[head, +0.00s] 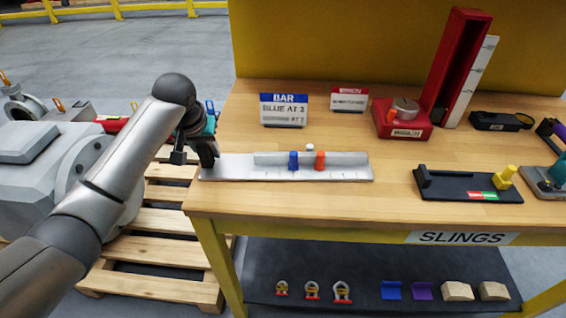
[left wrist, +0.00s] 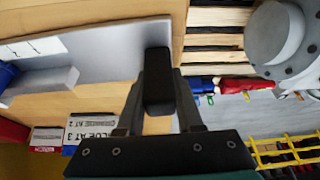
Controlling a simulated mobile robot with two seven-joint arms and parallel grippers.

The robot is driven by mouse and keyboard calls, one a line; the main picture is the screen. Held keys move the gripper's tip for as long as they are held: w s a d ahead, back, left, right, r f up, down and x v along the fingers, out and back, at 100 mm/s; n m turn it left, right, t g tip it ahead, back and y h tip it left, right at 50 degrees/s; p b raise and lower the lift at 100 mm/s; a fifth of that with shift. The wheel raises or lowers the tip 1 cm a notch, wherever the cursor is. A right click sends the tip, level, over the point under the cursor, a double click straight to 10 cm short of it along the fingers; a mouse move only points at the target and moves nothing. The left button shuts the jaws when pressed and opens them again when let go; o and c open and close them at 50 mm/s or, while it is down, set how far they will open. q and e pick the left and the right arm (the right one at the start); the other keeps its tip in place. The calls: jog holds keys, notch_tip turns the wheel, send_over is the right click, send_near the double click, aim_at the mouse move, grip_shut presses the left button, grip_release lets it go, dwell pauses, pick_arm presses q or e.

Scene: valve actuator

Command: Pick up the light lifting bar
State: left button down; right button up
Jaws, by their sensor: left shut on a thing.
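My left gripper (head: 208,158) is at the bar's left end. In the left wrist view its fingers (left wrist: 158,105) are shut on a black upright grip (left wrist: 157,75) at that end. My right gripper is out of view.
The wooden bench (head: 240,125) carries a BAR sign (head: 284,110), a red stand (head: 462,65) and a black tray (head: 465,185) to the right. A shelf below holds shackles (head: 342,292) and blocks. A pallet (head: 160,240) and grey valve (head: 60,165) stand left.

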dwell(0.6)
pick_arm(q)
jog(key=shift+w+r, duration=0.1)
jog(key=shift+r, duration=0.35)
notch_tip(320, 180, up, 8)
jog(key=shift+f, duration=4.35)
jog(key=shift+f, duration=0.15)
jog(key=shift+s+f, duration=0.15)
jog(key=shift+s, duration=0.05)
